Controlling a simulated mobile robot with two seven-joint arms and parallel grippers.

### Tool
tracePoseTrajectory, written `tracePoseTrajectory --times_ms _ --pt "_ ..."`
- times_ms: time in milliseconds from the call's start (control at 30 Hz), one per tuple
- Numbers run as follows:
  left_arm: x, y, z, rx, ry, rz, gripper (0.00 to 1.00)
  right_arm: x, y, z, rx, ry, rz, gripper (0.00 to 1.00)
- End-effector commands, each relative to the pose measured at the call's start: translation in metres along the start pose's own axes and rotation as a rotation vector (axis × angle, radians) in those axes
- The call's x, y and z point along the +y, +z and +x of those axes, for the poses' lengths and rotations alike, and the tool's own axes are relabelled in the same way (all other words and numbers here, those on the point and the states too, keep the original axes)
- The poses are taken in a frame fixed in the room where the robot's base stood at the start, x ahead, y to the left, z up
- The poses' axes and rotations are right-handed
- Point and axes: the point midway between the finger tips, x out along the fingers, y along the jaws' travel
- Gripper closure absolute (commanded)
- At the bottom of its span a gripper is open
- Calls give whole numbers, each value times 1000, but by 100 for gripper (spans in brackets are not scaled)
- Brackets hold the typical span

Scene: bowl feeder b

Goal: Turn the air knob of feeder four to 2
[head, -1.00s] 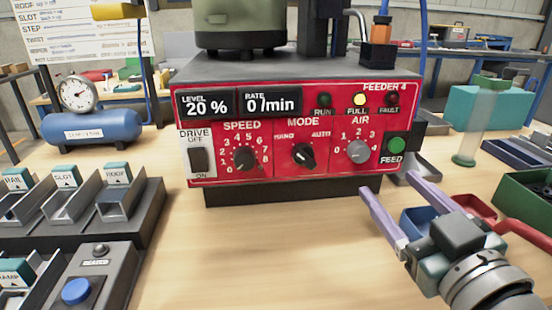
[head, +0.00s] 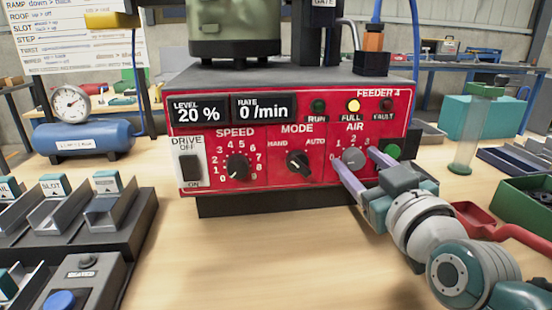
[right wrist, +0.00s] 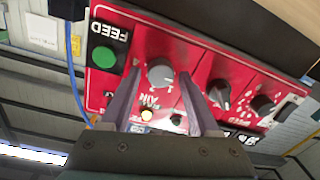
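The red front panel of feeder 4 (head: 280,185) faces me. Its grey air knob (head: 353,159) sits at the panel's right, under the AIR label and beside the green feed button (head: 392,151). The knob's pointer is too small to read. My right gripper (head: 356,157) is open, with one finger on each side of the knob. In the right wrist view the knob (right wrist: 160,73) also lies between the two spread fingers (right wrist: 161,80); I cannot tell whether they touch it. My left gripper is not in view.
The black mode knob (head: 299,162) and speed knob (head: 237,167) are left of the air knob. A green bin (head: 520,205) and a red tray (head: 495,225) lie at the right near my arm.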

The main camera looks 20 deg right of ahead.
Motion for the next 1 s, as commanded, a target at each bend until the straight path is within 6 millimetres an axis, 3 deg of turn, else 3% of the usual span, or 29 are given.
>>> tracePoseTrajectory --times_ms 67,500,1000 --pt "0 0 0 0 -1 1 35 0 0 0 0 0 0 49" --pt "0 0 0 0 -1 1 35 0 0 0 0 0 0 98" --pt "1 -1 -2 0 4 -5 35 0 0 0 3 1 59 100"
